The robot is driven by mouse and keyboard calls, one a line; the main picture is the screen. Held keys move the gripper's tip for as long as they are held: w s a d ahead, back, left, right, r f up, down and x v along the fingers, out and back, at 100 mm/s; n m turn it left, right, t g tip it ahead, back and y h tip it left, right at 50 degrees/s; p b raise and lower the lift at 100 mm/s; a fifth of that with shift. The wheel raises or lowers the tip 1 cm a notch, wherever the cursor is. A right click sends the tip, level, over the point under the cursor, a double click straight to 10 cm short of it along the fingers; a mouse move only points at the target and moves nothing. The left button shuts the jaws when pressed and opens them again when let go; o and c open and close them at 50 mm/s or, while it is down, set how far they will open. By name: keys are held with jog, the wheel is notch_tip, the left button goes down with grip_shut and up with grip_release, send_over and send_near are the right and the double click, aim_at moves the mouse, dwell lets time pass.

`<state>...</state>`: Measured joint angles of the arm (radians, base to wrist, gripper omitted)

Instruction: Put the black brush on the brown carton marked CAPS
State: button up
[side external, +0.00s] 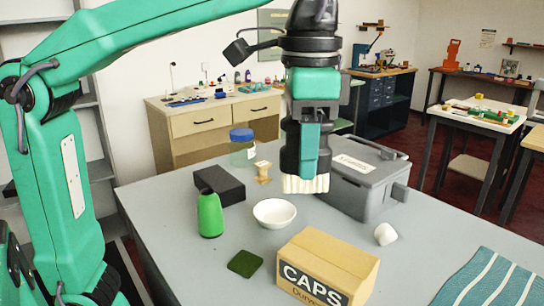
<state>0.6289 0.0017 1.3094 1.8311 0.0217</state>
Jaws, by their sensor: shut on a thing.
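The brown carton marked CAPS (338,258) stands at the front of the grey counter, its label facing the camera. My gripper (309,152) is above the counter, behind the carton and higher than it, pointing down. It is shut on the black brush, whose pale bristles (306,184) face down below the jaws. The brush's black body is largely hidden by the jaws and hard to tell from them. The bristles are clear of the carton.
A grey toolbox (352,190) stands close to the right of the brush. A white bowl (274,213), green bottle (210,216), black block (222,184), wooden spool (263,172) and blue-lidded jar (242,152) are left. A green swatch (245,263), white lump (386,234) and striped cloth (490,282) flank the carton.

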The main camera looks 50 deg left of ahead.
jog(key=shift+m, duration=0.8)
jog(key=s+d, duration=0.1)
jog(key=d, duration=0.1)
jog(key=s+d, duration=0.2)
jog(key=d, duration=0.1)
jog(key=shift+s+d, duration=0.1)
jog(key=shift+d, duration=0.25)
jog(key=shift+f, duration=0.55)
send_over(328, 255)
notch_tip(328, 255, down, 11)
jog(key=shift+f, duration=0.1)
jog(key=shift+f, duration=1.9)
jog(key=shift+f, duration=0.15)
